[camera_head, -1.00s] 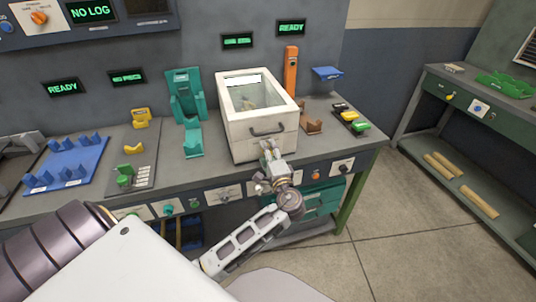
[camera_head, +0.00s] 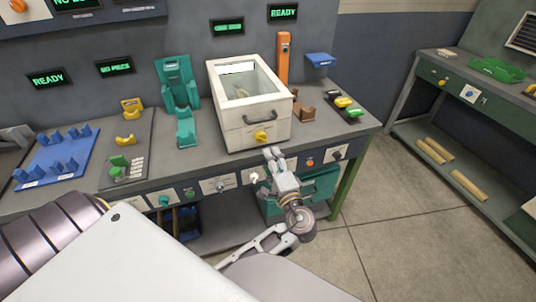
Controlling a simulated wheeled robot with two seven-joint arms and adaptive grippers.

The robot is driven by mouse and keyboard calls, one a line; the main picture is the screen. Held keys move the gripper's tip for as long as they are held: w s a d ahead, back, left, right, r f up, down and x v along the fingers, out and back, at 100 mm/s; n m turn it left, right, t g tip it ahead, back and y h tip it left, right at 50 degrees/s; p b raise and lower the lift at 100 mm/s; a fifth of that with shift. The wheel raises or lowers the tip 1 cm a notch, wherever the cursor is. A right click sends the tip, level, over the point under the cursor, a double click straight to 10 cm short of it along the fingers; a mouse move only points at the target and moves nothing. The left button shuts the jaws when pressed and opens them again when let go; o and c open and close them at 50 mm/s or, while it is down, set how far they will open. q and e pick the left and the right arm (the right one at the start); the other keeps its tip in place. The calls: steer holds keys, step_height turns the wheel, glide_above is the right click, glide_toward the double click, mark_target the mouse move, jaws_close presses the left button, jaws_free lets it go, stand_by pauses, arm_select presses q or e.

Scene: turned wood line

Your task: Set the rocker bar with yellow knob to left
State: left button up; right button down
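The yellow knob (camera_head: 261,137) sits low on the front face of the white box (camera_head: 236,133), below its dark handle. The bar's tilt is too small to make out. My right gripper is not in view.
The bench front below has several knobs and switches, including an orange one (camera_head: 310,162). A teal fixture (camera_head: 184,130) stands left of the box. A brown holder (camera_head: 303,112) and a panel with green and yellow buttons (camera_head: 345,106) are to its right. Floor is free at right.

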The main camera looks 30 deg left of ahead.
arm_select(q)
steer(key=shift+v, duration=0.9)
steer(key=shift+a+f, duration=0.1)
steer(key=shift+a, duration=0.05)
